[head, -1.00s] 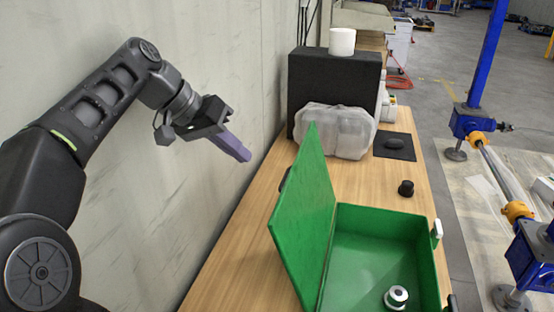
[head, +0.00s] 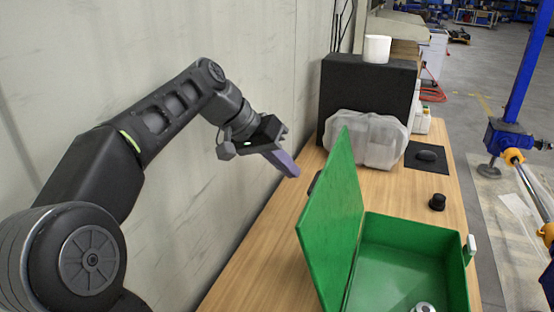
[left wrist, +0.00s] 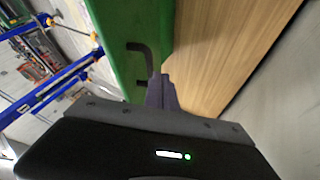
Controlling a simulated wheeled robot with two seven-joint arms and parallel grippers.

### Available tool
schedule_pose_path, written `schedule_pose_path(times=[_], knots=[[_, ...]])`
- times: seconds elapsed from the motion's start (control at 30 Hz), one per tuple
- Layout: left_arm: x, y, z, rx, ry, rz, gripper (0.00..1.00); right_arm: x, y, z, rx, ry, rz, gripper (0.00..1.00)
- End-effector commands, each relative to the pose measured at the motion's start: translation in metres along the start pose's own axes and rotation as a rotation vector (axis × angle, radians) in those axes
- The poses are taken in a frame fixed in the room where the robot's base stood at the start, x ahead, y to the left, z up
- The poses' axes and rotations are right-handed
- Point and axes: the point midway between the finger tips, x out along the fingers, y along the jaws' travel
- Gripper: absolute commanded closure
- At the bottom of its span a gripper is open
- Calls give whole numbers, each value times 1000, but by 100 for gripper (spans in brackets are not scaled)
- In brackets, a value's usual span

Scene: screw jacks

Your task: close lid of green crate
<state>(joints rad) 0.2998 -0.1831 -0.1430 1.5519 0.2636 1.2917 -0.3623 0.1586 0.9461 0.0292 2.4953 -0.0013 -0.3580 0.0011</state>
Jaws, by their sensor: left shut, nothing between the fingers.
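The green crate (head: 415,233) stands on the wooden table in the head view, its lid (head: 333,225) raised and tilted, standing up along the crate's left side. A metal round part (head: 424,307) lies inside the crate, cut by the picture's lower edge. My left gripper (head: 293,172) is shut and empty, above the table to the left of the lid and apart from it in the head view. In the left wrist view the shut fingers (left wrist: 161,85) point toward the lid's outer face (left wrist: 125,40) with its dark handle (left wrist: 142,57). My right gripper is not in view.
The wooden table (head: 240,270) has free room left of the lid, beside the grey wall. Behind the crate are a plastic-wrapped bundle (head: 365,140), a black box (head: 350,85), a dark mat (head: 420,168) and a small black knob (head: 438,202). Blue screw jacks (head: 508,138) stand at right.

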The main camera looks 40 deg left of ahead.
Motion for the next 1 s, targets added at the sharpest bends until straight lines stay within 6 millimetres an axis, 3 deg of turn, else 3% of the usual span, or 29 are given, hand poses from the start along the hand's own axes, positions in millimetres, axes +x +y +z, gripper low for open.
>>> schedule_pose_path(times=[0.1,0.3,0.77,1.0], knots=[[19,1,0,0,-2,1,100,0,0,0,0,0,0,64],[36,0,0,0,0,0,100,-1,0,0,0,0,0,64],[38,1,-2,3,-1,-4,100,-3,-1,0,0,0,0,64],[37,12,-15,25,-12,-46,100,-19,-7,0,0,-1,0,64]])
